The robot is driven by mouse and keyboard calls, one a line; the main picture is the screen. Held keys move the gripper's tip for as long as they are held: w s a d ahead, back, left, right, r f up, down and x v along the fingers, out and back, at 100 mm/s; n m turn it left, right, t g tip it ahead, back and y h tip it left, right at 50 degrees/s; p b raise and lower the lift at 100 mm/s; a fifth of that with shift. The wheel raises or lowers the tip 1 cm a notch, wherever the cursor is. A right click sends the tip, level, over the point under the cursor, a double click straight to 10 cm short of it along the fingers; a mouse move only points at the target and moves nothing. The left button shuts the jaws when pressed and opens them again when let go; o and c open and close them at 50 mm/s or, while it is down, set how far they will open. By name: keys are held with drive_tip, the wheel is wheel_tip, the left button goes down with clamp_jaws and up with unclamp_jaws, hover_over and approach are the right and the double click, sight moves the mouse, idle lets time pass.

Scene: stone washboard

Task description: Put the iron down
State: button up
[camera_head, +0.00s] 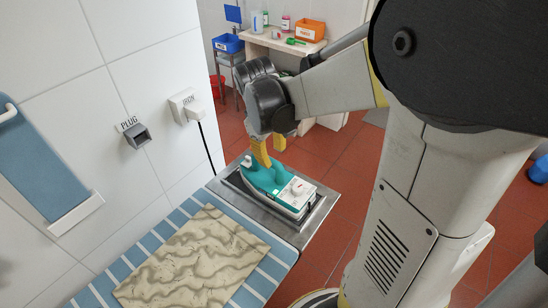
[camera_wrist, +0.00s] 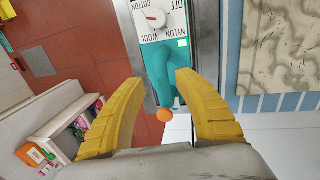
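The teal and white iron (camera_head: 292,194) lies in the recessed metal rest (camera_head: 312,228) at the end of the ironing board. In the wrist view the iron (camera_wrist: 158,55) shows its white dial, teal handle and a round orange part near the handle's end. My gripper (camera_head: 271,157) is at the handle's rear end in the head view. In the wrist view my gripper (camera_wrist: 160,82) has its yellow fingers spread. The right fingertip overlaps the handle in the picture; the left one is apart from it. I cannot tell whether the right finger touches it.
The wall holds a socket marked PLUG (camera_head: 137,136) and a white IRON box (camera_head: 187,106) with a black cord. A shelf table (camera_head: 283,45) with bins stands behind. Red floor is open beyond the board.

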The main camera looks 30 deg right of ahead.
drive_tip(key=w+p+v, duration=0.1)
drive_tip(key=p+v, duration=0.1)
drive_tip(key=v, duration=0.5)
drive_tip(key=s+a+r+m+t+y, duration=0.1)
drive_tip(key=s+a+m+t, duration=0.1)
drive_tip(key=s+a, duration=0.3)
drive_tip(key=s+a+r+m+t+y, duration=0.1)
drive_tip(key=s+a+r+m+t, duration=0.1)
drive_tip(key=s+a+t, duration=0.2)
drive_tip(key=shift+s+a, duration=1)
drive_tip(key=shift+a, duration=0.15)
